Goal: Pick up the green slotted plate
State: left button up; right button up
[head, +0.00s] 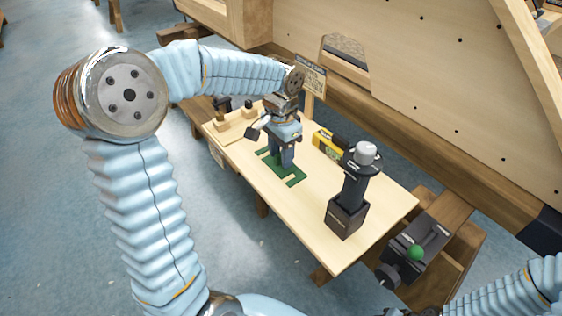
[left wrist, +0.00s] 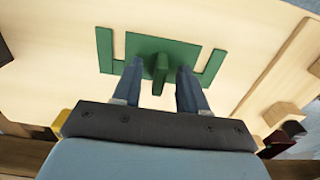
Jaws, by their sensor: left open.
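The green slotted plate (head: 293,179) lies flat on the light wooden table, partly hidden by my left gripper in the head view. In the left wrist view the plate (left wrist: 182,52) shows notched side arms and an upright green rib at its middle. My left gripper (head: 286,163) points down over the plate. Its jaws are open, with one dark finger on each side of the rib, as the left wrist view (left wrist: 160,78) shows. I cannot tell whether the fingers touch the plate. My right arm's sleeve shows at the lower right, but its gripper cannot be made out.
A black stand with a grey cap (head: 348,197) rises from the table's near right part. A yellow and black box (head: 328,144) lies behind the gripper. A wooden block holder (head: 236,124) is at the far left end. A dark device with a green knob (head: 415,252) sits beyond the right edge.

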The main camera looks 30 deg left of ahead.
pick_arm(q)
jog(key=shift+f, duration=0.2)
grip_shut()
jog(key=shift+r, duration=0.2)
